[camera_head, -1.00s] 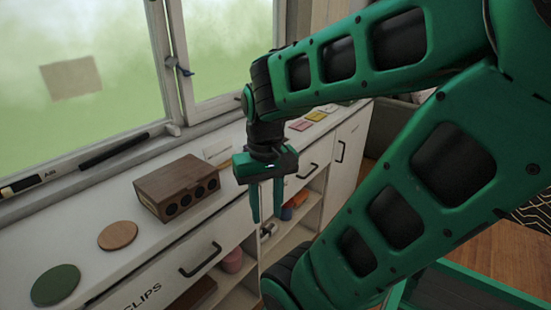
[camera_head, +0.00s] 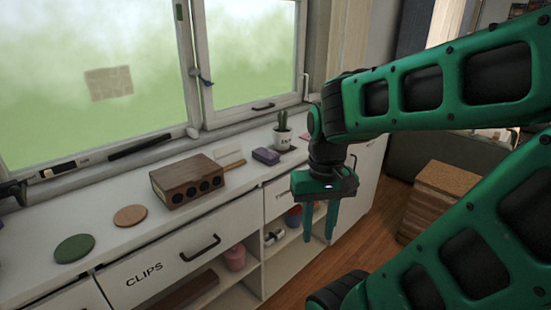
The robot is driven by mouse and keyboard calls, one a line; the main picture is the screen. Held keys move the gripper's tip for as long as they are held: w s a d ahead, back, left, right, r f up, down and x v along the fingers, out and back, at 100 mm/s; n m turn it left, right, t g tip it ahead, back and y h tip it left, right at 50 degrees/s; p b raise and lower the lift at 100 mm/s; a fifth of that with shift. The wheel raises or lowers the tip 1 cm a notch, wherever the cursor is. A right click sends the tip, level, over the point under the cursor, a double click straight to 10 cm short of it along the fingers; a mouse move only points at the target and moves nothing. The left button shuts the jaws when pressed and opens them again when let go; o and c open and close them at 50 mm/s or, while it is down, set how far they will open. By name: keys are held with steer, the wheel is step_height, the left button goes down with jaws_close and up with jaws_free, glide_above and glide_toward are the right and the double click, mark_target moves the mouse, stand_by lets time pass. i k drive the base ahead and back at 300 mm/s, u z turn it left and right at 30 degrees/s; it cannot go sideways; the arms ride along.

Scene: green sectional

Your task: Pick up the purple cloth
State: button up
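A small purple block-like bundle (camera_head: 266,156), which looks like the folded purple cloth, lies on the white counter near the window. It sits left of a small potted cactus. My gripper (camera_head: 320,238) hangs pointing down in front of the counter, to the right of and nearer than the purple bundle. Its two green fingers are apart with nothing visible between them. The gripper does not touch the bundle.
A dark wooden box with round holes (camera_head: 187,182) stands left on the counter (camera_head: 160,228). A cactus pot (camera_head: 283,137) stands close behind the purple bundle. Green (camera_head: 75,248) and brown (camera_head: 130,215) discs lie farther left. Open shelves below hold a pink jar (camera_head: 235,258).

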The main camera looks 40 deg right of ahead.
mark_target(270, 157)
steer(key=z, duration=0.05)
steer(key=i, duration=1)
